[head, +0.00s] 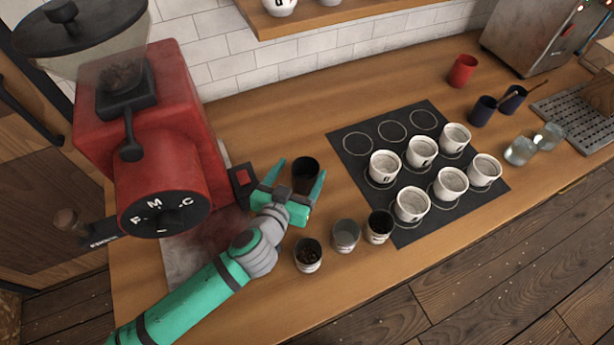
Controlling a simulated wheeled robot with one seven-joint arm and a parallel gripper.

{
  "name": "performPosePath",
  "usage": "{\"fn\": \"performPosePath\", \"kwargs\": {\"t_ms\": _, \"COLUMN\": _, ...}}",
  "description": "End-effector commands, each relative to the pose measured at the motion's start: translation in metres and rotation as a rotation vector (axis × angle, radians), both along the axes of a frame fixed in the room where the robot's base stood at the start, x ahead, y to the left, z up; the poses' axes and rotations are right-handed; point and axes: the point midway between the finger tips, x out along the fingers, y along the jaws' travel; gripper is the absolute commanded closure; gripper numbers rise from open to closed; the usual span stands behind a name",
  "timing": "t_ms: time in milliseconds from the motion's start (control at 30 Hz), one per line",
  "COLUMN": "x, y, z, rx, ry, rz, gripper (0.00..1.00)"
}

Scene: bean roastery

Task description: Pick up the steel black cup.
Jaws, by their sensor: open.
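A dark, nearly black cup (305,172) stands on the wooden counter, just right of the red grinder. My gripper (296,178) is open, with one green finger on the left of this cup and the other on its right. The gripper body hides the cup's lower part. I cannot tell whether the fingers touch it. Another cup with a dark inside (379,227) stands to the lower right, by the mat's corner. Beside it are a grey cup (346,236) and a cup of beans (308,255).
The red grinder (165,150) stands close on the left. A black mat (357,143) with several white cups (421,152) lies to the right. A red cup (462,71), dark blue cups (483,110) and glasses (519,151) are farther right.

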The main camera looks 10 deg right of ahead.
Motion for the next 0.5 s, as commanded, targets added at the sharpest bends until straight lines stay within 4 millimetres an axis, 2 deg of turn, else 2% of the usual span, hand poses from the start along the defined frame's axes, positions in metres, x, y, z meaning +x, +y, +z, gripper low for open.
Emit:
{"fn": "performPosePath", "kwargs": {"t_ms": 233, "x": 0.016, "y": -0.028, "z": -0.01, "rx": 0.002, "ry": -0.001, "rz": -0.017, "gripper": 0.23}}
{"fn": "performPosePath", "kwargs": {"t_ms": 500, "x": 0.033, "y": -0.036, "z": -0.015, "rx": 0.0, "ry": -0.002, "rz": -0.013, "gripper": 0.23}}
